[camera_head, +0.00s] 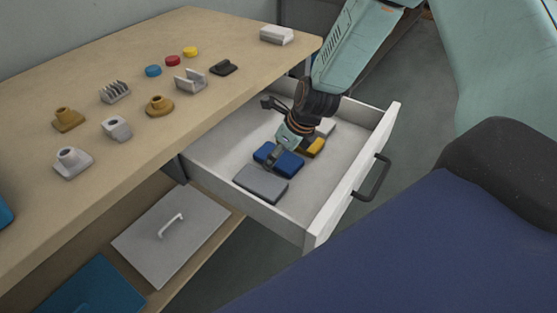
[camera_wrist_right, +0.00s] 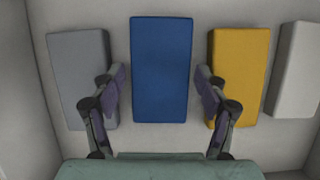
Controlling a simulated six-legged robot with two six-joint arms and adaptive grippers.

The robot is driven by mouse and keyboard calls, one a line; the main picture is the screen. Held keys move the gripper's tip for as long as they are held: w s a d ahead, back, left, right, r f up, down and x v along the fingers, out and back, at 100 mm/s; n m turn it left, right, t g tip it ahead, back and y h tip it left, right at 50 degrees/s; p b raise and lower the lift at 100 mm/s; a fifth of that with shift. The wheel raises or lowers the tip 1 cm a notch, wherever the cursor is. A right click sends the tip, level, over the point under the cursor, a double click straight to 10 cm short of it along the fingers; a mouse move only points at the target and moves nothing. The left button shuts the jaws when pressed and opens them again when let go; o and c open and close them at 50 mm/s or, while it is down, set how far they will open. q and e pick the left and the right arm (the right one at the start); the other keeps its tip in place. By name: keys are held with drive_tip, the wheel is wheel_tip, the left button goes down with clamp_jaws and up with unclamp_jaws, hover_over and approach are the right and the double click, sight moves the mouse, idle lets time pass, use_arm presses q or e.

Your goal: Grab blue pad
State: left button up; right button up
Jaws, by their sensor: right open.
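The blue pad (camera_head: 279,158) lies flat in the open drawer, between a grey pad and a yellow pad. In the right wrist view the blue pad (camera_wrist_right: 161,70) is upright in the picture, centred between my fingers and ahead of them. My right gripper (camera_head: 277,143) reaches down into the drawer over the pads and hides part of them. In the right wrist view its two fingers (camera_wrist_right: 160,95) are spread apart with nothing gripped. The left gripper is not in view.
The grey pad (camera_head: 261,184), yellow pad (camera_head: 313,148) and white pad (camera_head: 326,127) lie in the same drawer (camera_head: 322,223). The drawer front has a dark handle (camera_head: 372,178). The wooden table (camera_head: 150,60) beside it holds several small parts.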

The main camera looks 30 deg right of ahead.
drive_tip(key=c, duration=0.6)
